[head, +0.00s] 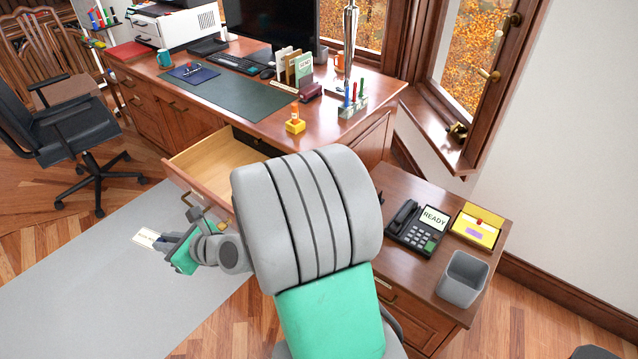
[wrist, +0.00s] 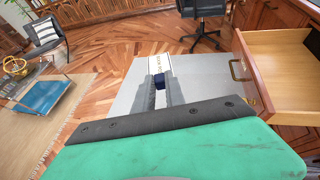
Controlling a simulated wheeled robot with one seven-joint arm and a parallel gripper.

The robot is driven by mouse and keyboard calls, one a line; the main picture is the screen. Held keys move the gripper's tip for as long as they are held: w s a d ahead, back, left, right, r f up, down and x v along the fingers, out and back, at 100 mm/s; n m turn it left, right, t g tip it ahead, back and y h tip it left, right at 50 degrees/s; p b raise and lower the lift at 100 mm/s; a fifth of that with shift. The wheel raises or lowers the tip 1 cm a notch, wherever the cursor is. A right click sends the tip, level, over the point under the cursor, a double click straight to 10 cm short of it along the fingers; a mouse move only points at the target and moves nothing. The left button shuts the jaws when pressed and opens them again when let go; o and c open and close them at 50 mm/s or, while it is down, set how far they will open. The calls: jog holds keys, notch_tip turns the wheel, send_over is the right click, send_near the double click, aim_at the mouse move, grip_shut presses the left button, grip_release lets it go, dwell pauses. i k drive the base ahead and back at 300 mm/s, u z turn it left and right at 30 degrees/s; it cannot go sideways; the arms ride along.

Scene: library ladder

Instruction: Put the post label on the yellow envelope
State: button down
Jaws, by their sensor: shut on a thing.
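My gripper (head: 168,243) is out over the grey mat, left of the open drawer. It is shut on the post label (head: 146,238), a small white card with dark print. In the wrist view the label (wrist: 160,64) sticks out past the fingertips (wrist: 160,84), with a dark blue block between the fingers; the print is too small to read. The yellow envelope (head: 477,226) lies on the low wooden cabinet at the right, far from my gripper. It has a red spot, a pale strip and a purple patch.
The desk drawer (head: 209,172) stands open beside my arm. A phone (head: 417,228) reading READY and a grey bin (head: 463,276) flank the envelope on the cabinet (head: 405,277). The desk (head: 327,121) holds organisers and a yellow block (head: 295,125). An office chair (head: 78,128) stands at left.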

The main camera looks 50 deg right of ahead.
aim_at(473, 233)
jog(key=k, duration=0.25)
jog(key=u, duration=1.45)
jog(key=k, duration=2.65)
jog(key=z, duration=1.6)
jog(key=i, duration=0.5)
jog(key=z, duration=0.05)
